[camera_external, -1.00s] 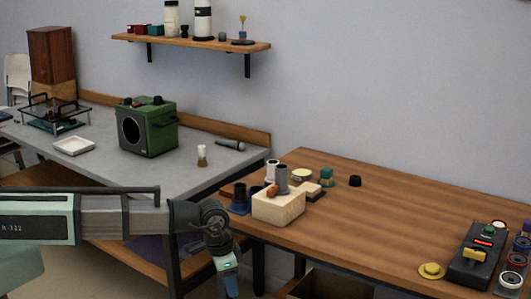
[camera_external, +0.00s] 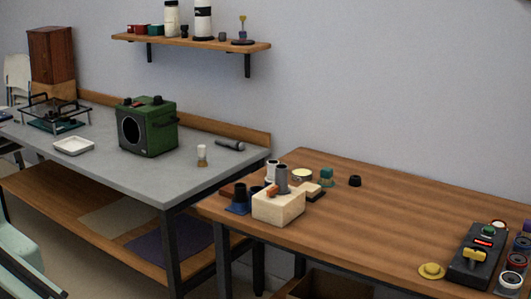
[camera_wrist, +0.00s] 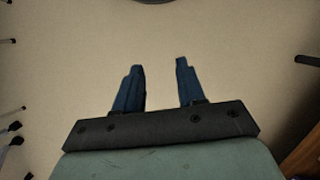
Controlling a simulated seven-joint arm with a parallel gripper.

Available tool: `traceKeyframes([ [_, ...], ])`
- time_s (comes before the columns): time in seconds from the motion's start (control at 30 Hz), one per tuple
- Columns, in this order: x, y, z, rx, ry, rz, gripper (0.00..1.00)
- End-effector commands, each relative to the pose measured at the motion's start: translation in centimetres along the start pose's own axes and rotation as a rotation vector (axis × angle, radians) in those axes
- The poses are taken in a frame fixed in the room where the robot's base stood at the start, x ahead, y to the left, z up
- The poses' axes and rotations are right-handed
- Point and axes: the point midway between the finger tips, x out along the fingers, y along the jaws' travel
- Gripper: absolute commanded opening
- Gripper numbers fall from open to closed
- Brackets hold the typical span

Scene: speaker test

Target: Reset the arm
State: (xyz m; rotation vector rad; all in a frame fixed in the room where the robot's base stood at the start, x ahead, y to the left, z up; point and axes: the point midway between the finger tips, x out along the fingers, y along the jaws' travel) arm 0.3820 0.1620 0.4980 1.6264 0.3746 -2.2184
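My gripper (camera_wrist: 159,64) shows in the wrist view with its two dark blue fingers apart. Nothing is between them. Below the fingers is bare beige floor (camera_wrist: 225,95), with no object close to the tips. In the external view my gripper is out of the picture.
In the external view, a wooden table (camera_external: 400,215) holds a pale wooden block (camera_external: 278,206) and a black button box (camera_external: 478,256). A grey bench (camera_external: 110,160) with a green speaker-like box (camera_external: 148,127) stands left. A shelf (camera_external: 190,40) is on the wall.

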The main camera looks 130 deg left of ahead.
Motion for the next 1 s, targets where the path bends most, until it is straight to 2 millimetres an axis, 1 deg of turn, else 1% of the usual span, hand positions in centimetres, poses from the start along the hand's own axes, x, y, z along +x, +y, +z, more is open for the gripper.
traceKeyframes([
  [0.03,1.2,1.1,1.8,0.031,-0.03,-0.01,0.39],
  [0.2,4.9,3.9,6.4,0.123,-0.115,-0.047,0.39],
  [0.3,6.9,5.1,9.0,0.178,-0.164,-0.073,0.39],
  [0.5,10.3,6.8,13.5,0.284,-0.245,-0.13,0.39],
  [0.6,11.4,7.4,15.0,0.33,-0.272,-0.157,0.39],
  [0.7,11.9,7.9,15.8,0.369,-0.283,-0.177,0.39],
  [0.83,12.0,8.6,16.1,0.401,-0.282,-0.193,0.39],
  [1.0,12.0,8.8,16.2,0.414,-0.281,-0.199,0.39],
])
